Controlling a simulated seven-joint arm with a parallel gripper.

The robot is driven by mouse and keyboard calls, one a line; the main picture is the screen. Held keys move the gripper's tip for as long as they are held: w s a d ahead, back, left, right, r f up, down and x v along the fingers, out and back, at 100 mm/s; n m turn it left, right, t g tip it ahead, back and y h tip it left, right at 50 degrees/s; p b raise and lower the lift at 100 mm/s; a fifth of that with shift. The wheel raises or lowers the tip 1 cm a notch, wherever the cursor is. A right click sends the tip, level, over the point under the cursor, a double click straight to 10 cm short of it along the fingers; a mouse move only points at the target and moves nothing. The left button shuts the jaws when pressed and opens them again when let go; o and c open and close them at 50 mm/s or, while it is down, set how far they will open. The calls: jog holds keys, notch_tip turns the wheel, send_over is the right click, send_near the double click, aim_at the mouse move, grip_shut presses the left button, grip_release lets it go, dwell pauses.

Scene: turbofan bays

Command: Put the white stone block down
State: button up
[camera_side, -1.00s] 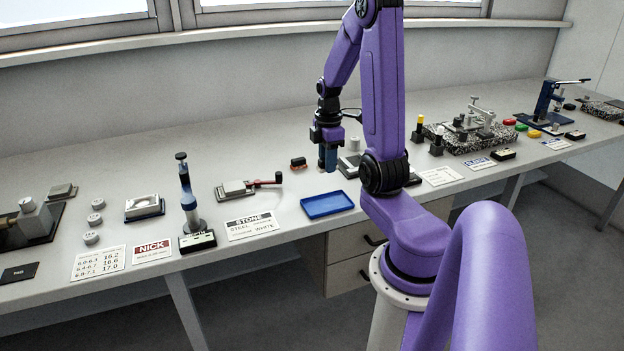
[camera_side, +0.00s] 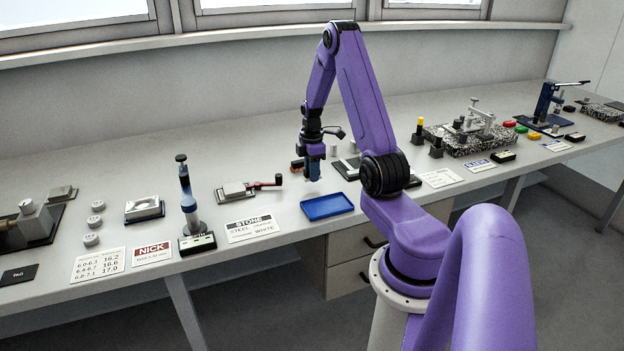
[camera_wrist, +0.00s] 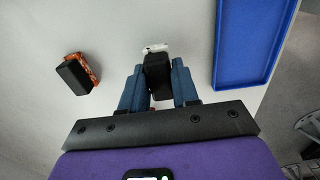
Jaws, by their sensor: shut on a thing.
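In the wrist view, the blue fingers of my gripper (camera_wrist: 158,88) are shut on a dark block with a white end, which I take as the white stone block (camera_wrist: 155,47). Most of its white part is hidden by the dark part. In the side view the fingers hide the block. I cannot tell whether it touches the bench. The blue tray (camera_wrist: 255,45) lies to the right in the wrist view, apart from the block.
An orange and black block (camera_wrist: 77,72) lies on the bench left of my gripper in the wrist view. A small stand with a red-handled tool (camera_side: 245,187) and a STONE card (camera_side: 252,226) are left of the tray. Bare bench lies between.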

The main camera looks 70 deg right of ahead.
jog(key=shift+f, duration=1.45)
jog(key=shift+f, duration=0.1)
jog(key=o, duration=0.9)
jog(key=shift+o, duration=0.2)
